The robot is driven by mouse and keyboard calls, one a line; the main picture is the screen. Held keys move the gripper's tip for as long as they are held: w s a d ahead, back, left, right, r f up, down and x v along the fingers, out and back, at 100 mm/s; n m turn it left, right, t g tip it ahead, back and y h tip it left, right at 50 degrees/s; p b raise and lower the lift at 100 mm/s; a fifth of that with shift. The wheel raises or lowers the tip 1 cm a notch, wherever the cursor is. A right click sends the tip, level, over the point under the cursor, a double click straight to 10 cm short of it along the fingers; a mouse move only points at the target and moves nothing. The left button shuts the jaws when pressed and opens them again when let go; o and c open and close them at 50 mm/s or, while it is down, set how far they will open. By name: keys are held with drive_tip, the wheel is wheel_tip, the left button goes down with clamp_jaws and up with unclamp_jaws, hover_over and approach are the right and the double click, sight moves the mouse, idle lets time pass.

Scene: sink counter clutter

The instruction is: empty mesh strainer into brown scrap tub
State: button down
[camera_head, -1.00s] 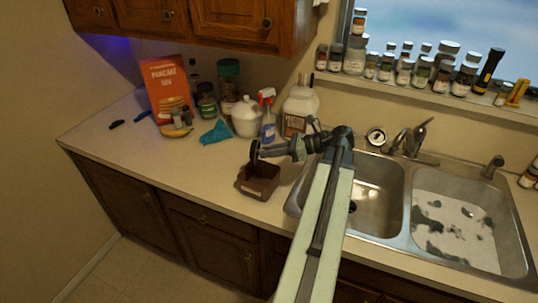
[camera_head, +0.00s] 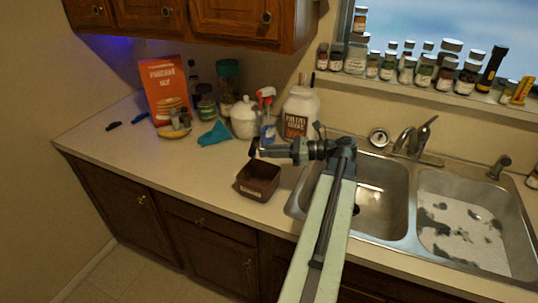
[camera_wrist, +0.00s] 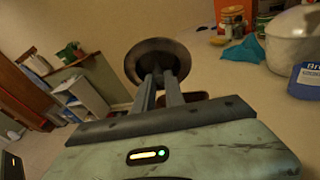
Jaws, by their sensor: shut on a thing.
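My gripper (camera_head: 276,151) is shut on the mesh strainer (camera_head: 254,148), which it holds out to the left, above the brown scrap tub (camera_head: 256,192). In the wrist view, my two fingers (camera_wrist: 163,88) close on the strainer's near side, and its round dark bowl (camera_wrist: 146,47) is beyond them. What the strainer holds cannot be made out. The tub stands open on the counter, left of the sink. In the wrist view only a dark sliver of it (camera_wrist: 196,97) shows behind my fingers. Its contents are too dark to tell.
Behind the tub stand a spray bottle (camera_head: 267,125), a white lidded pot (camera_head: 244,119) and a large white jug (camera_head: 299,105). A teal cloth (camera_head: 214,135) and a pancake mix box (camera_head: 164,88) are further left. The double sink (camera_head: 408,228) is right. Counter left of the tub is clear.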

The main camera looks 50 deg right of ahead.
drive_tip(key=shift+w+a+f+t+y+b, duration=0.1)
drive_tip(key=shift+f+t+y+b, duration=0.65)
drive_tip(key=shift+b, duration=1.85)
drive_tip(key=shift+w+f+t+y+b, duration=0.1)
drive_tip(key=shift+f+t+y+b, duration=0.2)
drive_tip(key=shift+t+b, duration=1.55)
drive_tip(key=shift+r+g+b, duration=0.1)
drive_tip(key=shift+g+b, duration=0.5)
drive_tip(key=shift+b, duration=0.65)
